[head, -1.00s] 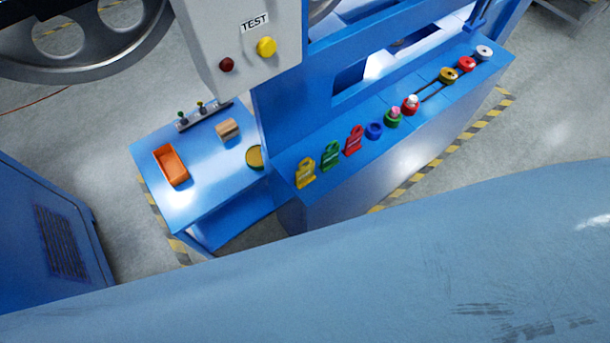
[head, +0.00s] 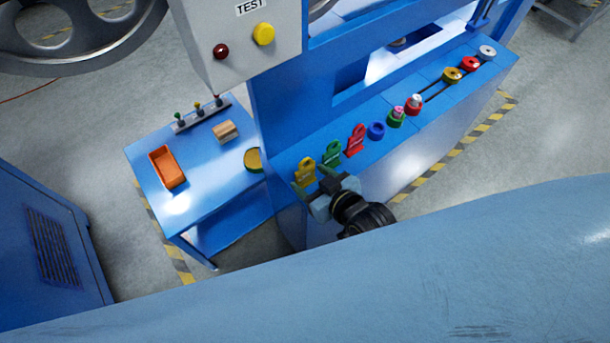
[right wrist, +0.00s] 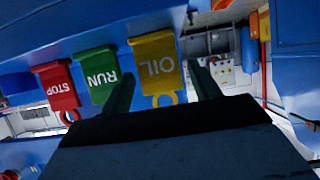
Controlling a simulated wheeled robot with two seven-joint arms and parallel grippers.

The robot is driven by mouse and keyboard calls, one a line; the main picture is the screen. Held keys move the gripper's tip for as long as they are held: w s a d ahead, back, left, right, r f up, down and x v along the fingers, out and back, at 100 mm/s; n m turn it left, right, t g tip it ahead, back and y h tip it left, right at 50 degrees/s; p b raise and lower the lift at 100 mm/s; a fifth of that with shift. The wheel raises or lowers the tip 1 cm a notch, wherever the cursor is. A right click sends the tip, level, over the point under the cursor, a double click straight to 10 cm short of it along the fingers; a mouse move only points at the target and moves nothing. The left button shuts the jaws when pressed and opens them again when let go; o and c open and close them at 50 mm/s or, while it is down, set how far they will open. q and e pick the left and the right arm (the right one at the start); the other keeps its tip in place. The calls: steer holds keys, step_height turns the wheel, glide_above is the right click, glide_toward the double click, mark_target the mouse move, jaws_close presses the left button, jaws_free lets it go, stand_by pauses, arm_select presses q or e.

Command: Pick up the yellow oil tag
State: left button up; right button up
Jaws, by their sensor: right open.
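The yellow oil tag (head: 304,171) stands at the left end of the row on the blue bench ledge. In the right wrist view, the tag (right wrist: 155,62) shows its word OIL upside down, with its ring toward my gripper. My right gripper (head: 314,182) is just in front of the tag, open. In the right wrist view, the fingers of the gripper (right wrist: 162,88) show on either side of the tag, with nothing clearly held. Whether they touch it I cannot tell. My left gripper is in neither view.
The green RUN tag (head: 332,154) is close beside the yellow one, then the red STOP tag (head: 355,140). Several rings and pulleys continue right along the ledge. A lower blue table at left holds an orange tray (head: 167,167) and a wooden block (head: 225,131).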

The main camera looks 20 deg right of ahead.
mark_target(306, 173)
steer(key=b+x, duration=0.1)
steer(key=x, duration=0.3)
steer(key=shift+w+f, duration=0.15)
steer(key=shift+w+f+b, duration=0.15)
steer(key=shift+w+b, duration=0.15)
steer(key=shift+w+a, duration=0.15)
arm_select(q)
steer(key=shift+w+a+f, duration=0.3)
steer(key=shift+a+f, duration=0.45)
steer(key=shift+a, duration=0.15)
arm_select(e)
steer(key=c, duration=0.7)
steer(key=shift+c, duration=0.2)
steer(key=shift+r, duration=0.35)
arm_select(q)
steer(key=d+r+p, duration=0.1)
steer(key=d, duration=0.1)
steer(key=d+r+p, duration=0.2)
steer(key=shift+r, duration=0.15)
arm_select(e)
step_height(306, 173, up, 9)
